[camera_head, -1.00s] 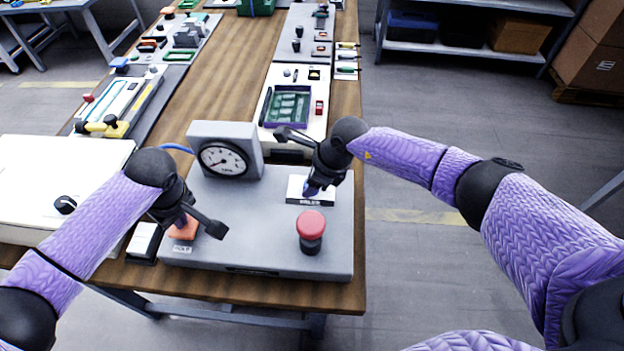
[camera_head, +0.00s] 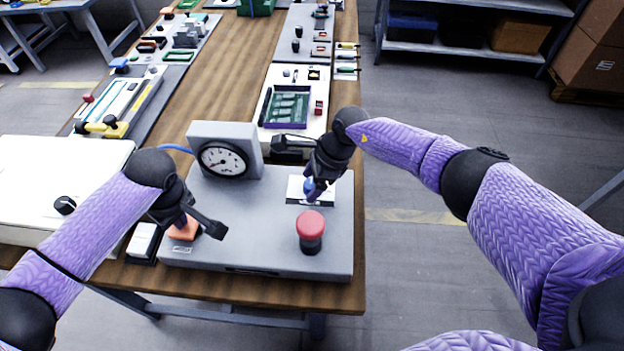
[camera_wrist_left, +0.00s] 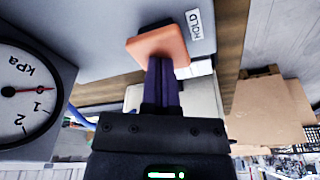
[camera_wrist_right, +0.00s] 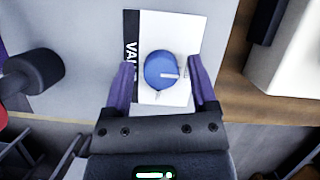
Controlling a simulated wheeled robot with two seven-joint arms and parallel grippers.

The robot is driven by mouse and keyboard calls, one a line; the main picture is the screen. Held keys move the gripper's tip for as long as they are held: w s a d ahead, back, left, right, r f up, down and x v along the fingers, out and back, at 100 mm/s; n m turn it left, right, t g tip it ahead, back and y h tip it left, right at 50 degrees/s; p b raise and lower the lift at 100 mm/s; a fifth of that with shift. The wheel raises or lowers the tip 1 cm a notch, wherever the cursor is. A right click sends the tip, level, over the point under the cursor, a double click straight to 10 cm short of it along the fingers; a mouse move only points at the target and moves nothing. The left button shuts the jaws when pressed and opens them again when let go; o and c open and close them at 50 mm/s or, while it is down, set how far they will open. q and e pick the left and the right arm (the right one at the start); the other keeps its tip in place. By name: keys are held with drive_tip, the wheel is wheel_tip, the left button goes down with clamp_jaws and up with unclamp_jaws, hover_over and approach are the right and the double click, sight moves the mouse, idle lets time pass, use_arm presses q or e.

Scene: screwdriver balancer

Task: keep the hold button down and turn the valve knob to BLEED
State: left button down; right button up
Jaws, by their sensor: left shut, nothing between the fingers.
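The orange hold button (camera_head: 184,230) is at the front left of the grey panel, beside its HOLD label (camera_wrist_left: 196,24). My left gripper (camera_wrist_left: 164,62) is shut and empty, its fingertips against the button face. My right gripper (camera_wrist_right: 162,84) is open, one finger on each side of the knob, with visible gaps. In the head view the knob (camera_head: 309,185) is partly covered by this gripper. The BLEED mark cannot be read.
A kPa gauge (camera_head: 222,159) stands at the panel's back left, its needle near 0 in the left wrist view. A red mushroom button (camera_head: 310,226) stands in front of the valve plate. A white tray with a green board (camera_head: 288,106) lies behind the panel.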

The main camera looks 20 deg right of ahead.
drive_tip(key=shift+o, duration=0.3)
drive_tip(key=v, duration=1.2)
use_arm(q)
wheel_tip(320, 180, up, 7)
drive_tip(key=p, duration=0.8)
drive_tip(key=shift+r+p, duration=0.1)
drive_tip(key=shift+p, duration=0.2)
use_arm(e)
wheel_tip(320, 180, up, 9)
drive_tip(key=shift+r, duration=0.1)
use_arm(q)
drive_tip(key=shift+s+f, duration=0.1)
drive_tip(key=shift+f, duration=0.1)
